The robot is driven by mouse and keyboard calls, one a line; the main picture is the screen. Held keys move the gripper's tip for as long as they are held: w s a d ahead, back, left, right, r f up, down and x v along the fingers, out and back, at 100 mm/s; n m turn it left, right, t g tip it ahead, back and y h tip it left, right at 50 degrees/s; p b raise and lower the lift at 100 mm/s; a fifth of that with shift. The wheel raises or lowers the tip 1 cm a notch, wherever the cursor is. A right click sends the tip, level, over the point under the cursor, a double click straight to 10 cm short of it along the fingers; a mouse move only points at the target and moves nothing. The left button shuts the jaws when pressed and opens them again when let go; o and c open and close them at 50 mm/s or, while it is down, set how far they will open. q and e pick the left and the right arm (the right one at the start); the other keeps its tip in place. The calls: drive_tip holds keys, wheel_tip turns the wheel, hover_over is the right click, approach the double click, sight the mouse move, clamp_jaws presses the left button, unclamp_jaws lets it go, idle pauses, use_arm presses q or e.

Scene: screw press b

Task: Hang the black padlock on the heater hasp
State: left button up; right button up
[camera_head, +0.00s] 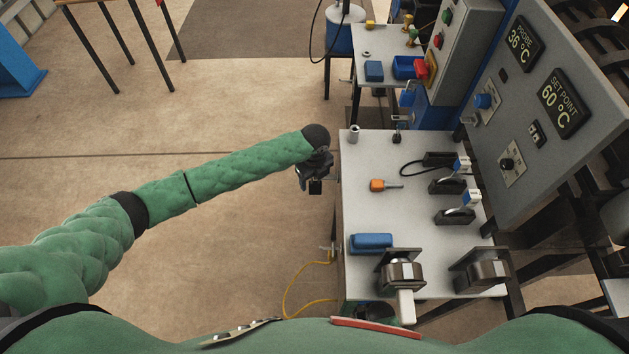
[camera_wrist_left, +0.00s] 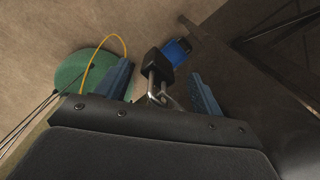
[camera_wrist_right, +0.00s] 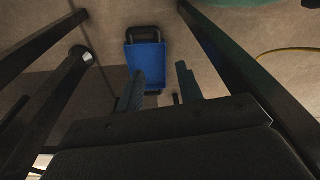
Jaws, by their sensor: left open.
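A black padlock (camera_wrist_left: 154,62) with a bright metal shackle (camera_wrist_left: 160,92) shows in the left wrist view, a blue piece (camera_wrist_left: 178,50) close behind its body. In the head view a small black body (camera_head: 316,187), which looks like this padlock, is just below my left gripper (camera_head: 318,172), off the table's left edge. My left gripper (camera_wrist_left: 162,88) is open, with the shackle between its fingers. I cannot tell what supports the padlock. I cannot tell which hasp is the heater's.
The grey table (camera_head: 365,210) holds an orange-handled tool (camera_head: 379,185), a blue block (camera_head: 371,242), metal clamp-like blocks (camera_head: 402,272) and black fixtures with tagged shackles (camera_head: 455,215). A control panel (camera_head: 535,110) stands right. A blue tray (camera_wrist_right: 148,62) lies below my right gripper.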

use_arm(q)
drive_tip(key=shift+f, duration=0.25)
use_arm(e)
drive_tip(key=shift+w+a+r, duration=0.1)
drive_tip(key=shift+r, duration=0.4)
use_arm(q)
drive_tip(key=c, duration=0.9)
drive_tip(key=o, duration=0.9)
drive_tip(key=shift+o, duration=0.2)
drive_tip(key=shift+r, duration=0.1)
drive_tip(key=shift+r, duration=0.3)
drive_tip(key=shift+r+b, duration=1.2)
drive_tip(key=shift+r, duration=2.35)
use_arm(e)
wheel_tip(320, 180, up, 6)
drive_tip(key=w+a, duration=0.1)
drive_tip(key=shift+a+r+g, duration=0.15)
drive_tip(key=shift+a+g, duration=0.05)
drive_tip(key=shift+g, duration=0.1)
drive_tip(key=shift+w, duration=0.1)
